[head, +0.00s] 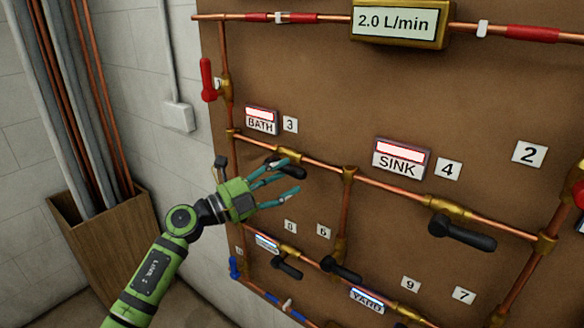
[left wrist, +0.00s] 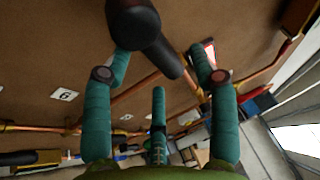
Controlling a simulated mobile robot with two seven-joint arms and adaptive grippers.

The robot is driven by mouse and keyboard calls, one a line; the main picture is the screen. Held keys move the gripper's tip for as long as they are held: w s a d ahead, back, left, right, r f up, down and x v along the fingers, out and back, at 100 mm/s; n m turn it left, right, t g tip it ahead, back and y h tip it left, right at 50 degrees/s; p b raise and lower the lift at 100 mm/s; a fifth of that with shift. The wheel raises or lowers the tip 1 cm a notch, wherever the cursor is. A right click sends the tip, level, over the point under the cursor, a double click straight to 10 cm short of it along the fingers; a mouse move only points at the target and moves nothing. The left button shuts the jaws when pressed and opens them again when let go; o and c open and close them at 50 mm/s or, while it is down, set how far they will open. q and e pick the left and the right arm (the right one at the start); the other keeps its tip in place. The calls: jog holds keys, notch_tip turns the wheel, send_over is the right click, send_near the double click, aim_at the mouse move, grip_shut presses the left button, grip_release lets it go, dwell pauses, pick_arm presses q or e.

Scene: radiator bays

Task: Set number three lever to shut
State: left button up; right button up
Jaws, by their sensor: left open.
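The number 3 plate (head: 290,124) is beside the red-and-white BATH sign (head: 261,121) on the brown board. Below it, a black lever (head: 293,172) lies roughly along the sloping copper pipe, partly hidden by my fingers. My left gripper (head: 293,179) is open, with its teal fingers spread in front of and just below this lever. In the left wrist view a black lever handle (left wrist: 140,25) shows large between the spread fingers (left wrist: 160,80); I cannot tell whether they touch it. My right gripper is not in view.
The number 4 lever (head: 462,232) is to the right. Smaller black levers (head: 287,267) are below. A red handle (head: 207,80) and a blue handle (head: 235,268) are at the board's left edge. A wooden bin of pipes (head: 105,230) stands at left.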

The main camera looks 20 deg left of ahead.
aim_at(293, 174)
pick_arm(q)
jog(key=shift+p+x, duration=0.35)
jog(key=shift+x, duration=1.15)
jog(key=shift+s, duration=0.1)
grip_shut()
jog(key=shift+f, duration=0.1)
